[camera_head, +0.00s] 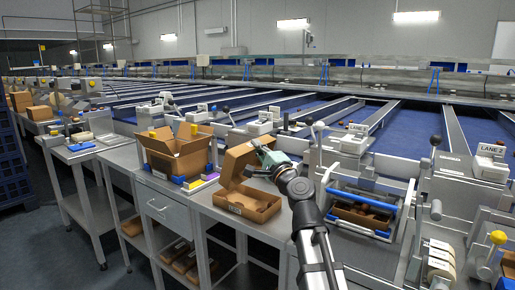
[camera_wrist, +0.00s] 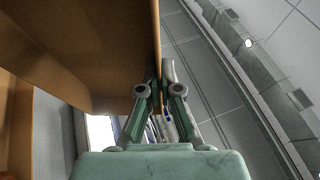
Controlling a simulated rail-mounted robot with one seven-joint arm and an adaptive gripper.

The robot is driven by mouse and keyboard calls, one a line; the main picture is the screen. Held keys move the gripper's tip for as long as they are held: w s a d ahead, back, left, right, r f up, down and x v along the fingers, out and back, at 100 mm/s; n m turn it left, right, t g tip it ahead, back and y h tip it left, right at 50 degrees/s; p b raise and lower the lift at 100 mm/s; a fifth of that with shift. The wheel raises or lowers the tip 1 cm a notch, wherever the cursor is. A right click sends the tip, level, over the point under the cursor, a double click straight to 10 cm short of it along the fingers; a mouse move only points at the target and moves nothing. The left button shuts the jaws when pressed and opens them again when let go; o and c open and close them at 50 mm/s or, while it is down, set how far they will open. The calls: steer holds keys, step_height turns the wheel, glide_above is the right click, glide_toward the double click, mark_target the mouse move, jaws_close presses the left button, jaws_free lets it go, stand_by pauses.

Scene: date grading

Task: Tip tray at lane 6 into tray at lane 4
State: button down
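A brown cardboard tray (camera_head: 237,162) is tipped up steeply on its side in the head view. My gripper (camera_head: 262,150) is at its upper right edge. In the wrist view my gripper (camera_wrist: 160,92) has its fingers on either side of a thin cardboard wall of this tray (camera_wrist: 90,50), shut on it. A second cardboard tray (camera_head: 236,207) sits open on the grey bench, directly below the tipped one. The two look close or touching; I cannot tell which. Dates inside either tray cannot be made out. The lane labels of these trays cannot be read.
An open cardboard box (camera_head: 175,163) with raised flaps stands to the left on the bench. A blue-edged holder (camera_head: 362,212) with brown trays is right of my arm. Levers and lane machines (camera_head: 352,143) line the back. Trays lie on the shelf below.

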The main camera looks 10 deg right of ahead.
steer(key=shift+r+p, duration=0.15)
steer(key=shift+p, duration=0.25)
steer(key=p, duration=0.3)
steer(key=shift+w+a+r+g, duration=0.2)
steer(key=shift+w+r+g, duration=0.1)
steer(key=shift+g, duration=0.1)
steer(key=w+a+n+g+p, duration=0.1)
steer(key=p, duration=0.7)
steer(key=w+a+g+p, duration=0.1)
steer(key=p, duration=0.7)
steer(key=shift+w+a+r+n+g+h, duration=0.2)
steer(key=shift+r+n+g+h, duration=0.1)
steer(key=shift+r+n+g, duration=0.1)
steer(key=w+a+f+n+g+h+p, duration=0.4)
steer(key=g+p, duration=0.9)
steer(key=p, duration=1)
steer(key=w+a+f+h, duration=0.1)
steer(key=w+a+h, duration=0.2)
steer(key=w+h, duration=0.1)
steer(key=shift+w+a+g+h, duration=0.25)
steer(key=shift+g+h, duration=0.05)
steer(key=shift+h, duration=0.4)
steer(key=shift+f, duration=0.1)
